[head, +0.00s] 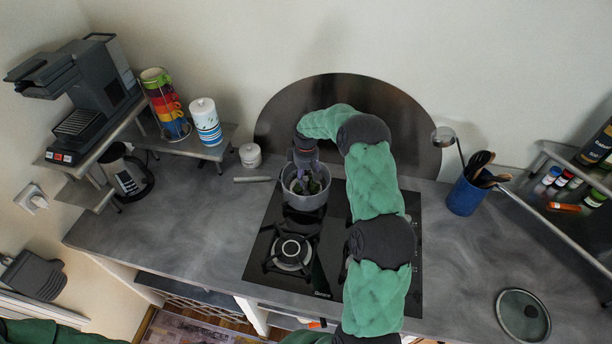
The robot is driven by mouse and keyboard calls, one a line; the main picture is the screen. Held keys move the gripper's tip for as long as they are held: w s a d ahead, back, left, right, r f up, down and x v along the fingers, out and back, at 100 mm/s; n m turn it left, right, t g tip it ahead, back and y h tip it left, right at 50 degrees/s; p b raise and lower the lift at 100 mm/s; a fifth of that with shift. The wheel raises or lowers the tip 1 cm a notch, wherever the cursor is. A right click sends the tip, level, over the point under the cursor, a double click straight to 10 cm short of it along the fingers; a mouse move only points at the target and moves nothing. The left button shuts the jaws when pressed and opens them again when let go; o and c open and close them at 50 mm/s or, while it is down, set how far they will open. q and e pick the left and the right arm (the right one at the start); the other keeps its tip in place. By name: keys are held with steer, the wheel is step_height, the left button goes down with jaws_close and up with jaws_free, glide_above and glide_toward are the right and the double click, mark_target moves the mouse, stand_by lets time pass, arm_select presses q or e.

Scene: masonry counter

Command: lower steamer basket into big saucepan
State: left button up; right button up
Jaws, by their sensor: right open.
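The big saucepan (307,202) is grey and stands on the rear left of the black hob, its handle (254,179) pointing left. My right arm reaches over from the right, and my right gripper (309,184) points down at the pan's mouth, with its fingers apart. The gripper hides much of the pan's inside. Something dark and greenish shows between and below the fingers, too small to make out. I cannot clearly pick out the steamer basket; it may be inside the pan, under the gripper. My left gripper is out of view.
The front left burner (292,252) is bare. A small white lidded jar (250,155) stands left of the pan. A blue utensil holder (464,197) is right of the hob (262,277), and a glass lid (523,316) lies at the front right.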

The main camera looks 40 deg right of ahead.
step_height(320, 180, up, 12)
stand_by(0.5)
step_height(320, 180, up, 9)
steer(key=p, duration=0.9)
steer(key=shift+r, duration=0.15)
steer(key=shift+r+p, duration=0.35)
steer(key=shift+p, duration=0.25)
